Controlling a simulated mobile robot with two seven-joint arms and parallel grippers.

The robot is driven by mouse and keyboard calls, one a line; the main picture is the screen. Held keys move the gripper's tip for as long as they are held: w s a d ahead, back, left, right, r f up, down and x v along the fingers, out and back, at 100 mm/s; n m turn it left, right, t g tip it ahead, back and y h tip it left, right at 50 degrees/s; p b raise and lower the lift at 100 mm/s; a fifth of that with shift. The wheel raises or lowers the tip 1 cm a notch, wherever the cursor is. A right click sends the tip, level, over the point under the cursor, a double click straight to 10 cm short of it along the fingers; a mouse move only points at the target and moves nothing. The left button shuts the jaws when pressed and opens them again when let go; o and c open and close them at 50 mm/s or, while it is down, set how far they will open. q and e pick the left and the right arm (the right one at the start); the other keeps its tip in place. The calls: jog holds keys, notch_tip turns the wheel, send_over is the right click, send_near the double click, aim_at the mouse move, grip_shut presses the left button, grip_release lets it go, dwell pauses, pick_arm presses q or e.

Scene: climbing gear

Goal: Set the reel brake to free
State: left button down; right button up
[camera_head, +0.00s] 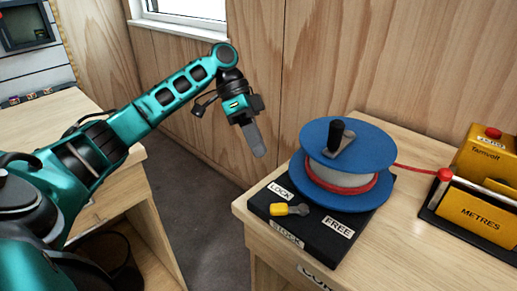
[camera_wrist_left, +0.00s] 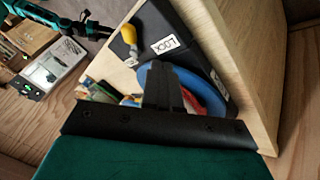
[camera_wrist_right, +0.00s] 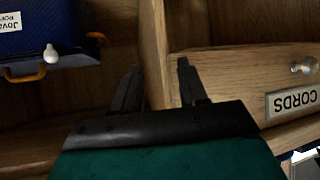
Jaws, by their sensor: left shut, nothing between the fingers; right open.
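The blue reel (camera_head: 348,160), with a black crank knob and red cord, stands on a black base (camera_head: 330,222) on the wooden bench top. The brake lever with its yellow handle (camera_head: 281,211) lies on the front left of the base, between the LOCK label (camera_head: 280,191) and the FREE label (camera_head: 338,228). Its handle end points left, nearer LOCK. In the left wrist view the yellow handle (camera_wrist_left: 129,36) also shows beside the LOCK label. My left gripper (camera_head: 257,148) is shut and empty, in the air left of the reel, apart from the lever. My right gripper (camera_wrist_right: 157,75) is open and empty, in front of wooden shelving.
A yellow METRES counter (camera_head: 479,208) stands right of the reel, with the red cord running to it. A floor gap separates the two benches.

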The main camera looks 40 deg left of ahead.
aim_at(272, 200)
pick_arm(q)
jog(key=x, duration=0.8)
jog(key=shift+b, duration=0.3)
jog(key=shift+s+d+r, duration=0.25)
jog(key=shift+s+d, duration=0.3)
jog(key=shift+s, duration=0.3)
jog(key=shift+s+d, duration=0.6)
jog(key=shift+s, duration=0.05)
jog(key=shift+p, duration=0.35)
